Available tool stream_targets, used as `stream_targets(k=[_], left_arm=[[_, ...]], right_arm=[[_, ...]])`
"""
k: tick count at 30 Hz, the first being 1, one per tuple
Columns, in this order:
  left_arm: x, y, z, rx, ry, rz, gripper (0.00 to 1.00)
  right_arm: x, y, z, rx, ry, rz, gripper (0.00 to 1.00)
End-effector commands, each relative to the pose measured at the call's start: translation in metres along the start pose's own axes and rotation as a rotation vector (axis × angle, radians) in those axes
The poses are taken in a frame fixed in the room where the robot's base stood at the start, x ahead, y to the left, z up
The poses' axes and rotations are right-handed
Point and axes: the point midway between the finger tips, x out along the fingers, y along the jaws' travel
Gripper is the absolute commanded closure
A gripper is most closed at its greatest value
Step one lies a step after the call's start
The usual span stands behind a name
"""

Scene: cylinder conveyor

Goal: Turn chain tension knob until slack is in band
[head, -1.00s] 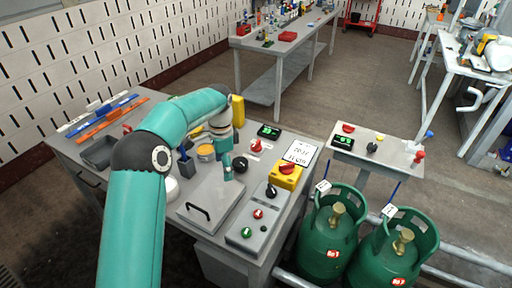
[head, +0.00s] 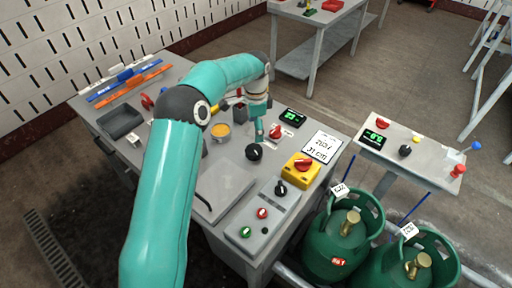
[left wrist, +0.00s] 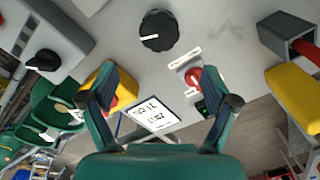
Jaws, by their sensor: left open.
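A red knob (head: 275,131) with small label plates sits on the grey workbench (head: 224,171), beside a small display with green digits (head: 292,117). The red knob also shows in the left wrist view (left wrist: 193,76). A larger black knob (head: 254,151) with a white pointer line stands nearer in the head view; it also shows in the left wrist view (left wrist: 159,30). I cannot read which knob is for chain tension. My left gripper (head: 260,137) is open and empty, above the bench close to the red knob; its fingers (left wrist: 165,95) spread wide. My right gripper is not in view.
A yellow box with a red knob (head: 300,168), a printed sheet (head: 322,146) and a control panel (head: 268,217) lie to the right. A yellow-topped round container (head: 220,131) is left of the gripper. Green gas cylinders (head: 342,237) stand beside the bench.

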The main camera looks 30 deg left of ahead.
Motion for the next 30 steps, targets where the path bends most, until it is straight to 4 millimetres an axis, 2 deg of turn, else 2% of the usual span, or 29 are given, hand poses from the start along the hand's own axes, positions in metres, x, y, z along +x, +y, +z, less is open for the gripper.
stream_targets(k=[3, 9, 15, 21, 28, 30], left_arm=[[0.027, 0.001, 0.000, 0.001, -0.004, 0.005, 0.13], [0.067, 0.001, -0.001, 0.002, -0.003, 0.004, 0.13], [0.093, 0.001, -0.002, 0.003, -0.001, 0.001, 0.13], [0.103, 0.000, -0.002, 0.002, 0.000, 0.000, 0.13], [0.104, 0.000, -0.002, 0.002, 0.000, 0.000, 0.13], [0.104, 0.000, -0.002, 0.002, 0.000, 0.000, 0.23]], right_arm=[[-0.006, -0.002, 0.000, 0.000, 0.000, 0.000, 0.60], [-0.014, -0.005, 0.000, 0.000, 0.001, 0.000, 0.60], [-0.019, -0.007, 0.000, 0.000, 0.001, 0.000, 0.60], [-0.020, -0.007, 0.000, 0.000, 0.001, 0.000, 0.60], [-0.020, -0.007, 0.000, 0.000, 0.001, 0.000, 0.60], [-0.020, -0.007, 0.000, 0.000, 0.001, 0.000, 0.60]])
